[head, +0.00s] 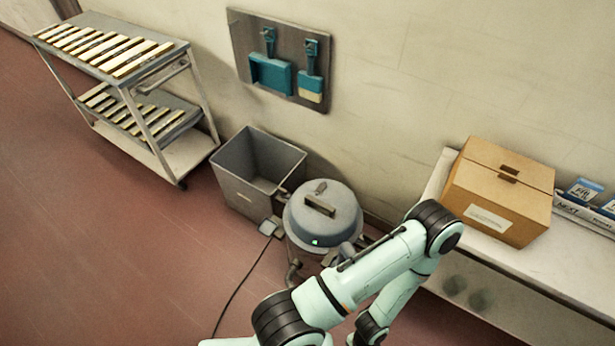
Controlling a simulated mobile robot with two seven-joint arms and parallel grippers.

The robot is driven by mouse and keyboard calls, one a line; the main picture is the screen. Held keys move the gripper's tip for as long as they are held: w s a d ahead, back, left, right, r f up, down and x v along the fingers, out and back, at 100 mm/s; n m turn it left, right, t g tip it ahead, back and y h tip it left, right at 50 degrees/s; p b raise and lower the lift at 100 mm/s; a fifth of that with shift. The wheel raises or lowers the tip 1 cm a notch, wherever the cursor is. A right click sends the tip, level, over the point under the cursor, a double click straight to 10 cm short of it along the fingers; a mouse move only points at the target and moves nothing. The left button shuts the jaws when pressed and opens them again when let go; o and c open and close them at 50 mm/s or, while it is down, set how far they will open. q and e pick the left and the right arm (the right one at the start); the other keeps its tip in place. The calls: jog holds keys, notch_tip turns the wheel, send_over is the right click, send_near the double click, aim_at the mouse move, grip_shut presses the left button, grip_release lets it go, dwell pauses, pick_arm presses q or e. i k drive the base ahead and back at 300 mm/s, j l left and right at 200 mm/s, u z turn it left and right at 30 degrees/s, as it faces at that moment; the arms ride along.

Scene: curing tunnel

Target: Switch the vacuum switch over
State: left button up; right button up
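The vacuum (338,222) is a grey canister with a domed lid, standing on the floor near the wall. A dark handle (320,206) sits on top of the lid. A small dark piece (321,187) sits behind the handle; I cannot tell whether it is the switch. A small green light (315,242) glows at the lid's front edge. One of my arms comes in from the bottom edge, passes in front of the vacuum's lower right and bends down again. It hides part of the canister. Neither gripper is in view.
A grey open bin (257,175) stands left of the vacuum. A dark cable (243,285) runs over the floor. A cardboard box (500,188) sits on the bench (560,262) at right. A trolley (120,95) stands back left. The floor at left is clear.

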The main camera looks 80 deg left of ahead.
aim_at(322, 186)
jog(key=k+j, duration=0.15)
jog(key=j, duration=0.2)
jog(key=k+j, duration=0.2)
jog(key=j, duration=0.15)
jog(key=k+j, duration=0.15)
jog(key=j, duration=0.2)
jog(key=k+j, duration=0.15)
jog(key=j, duration=0.2)
jog(key=k+j, duration=0.2)
jog(key=j, duration=0.15)
jog(key=k+j, duration=0.15)
jog(key=j, duration=0.2)
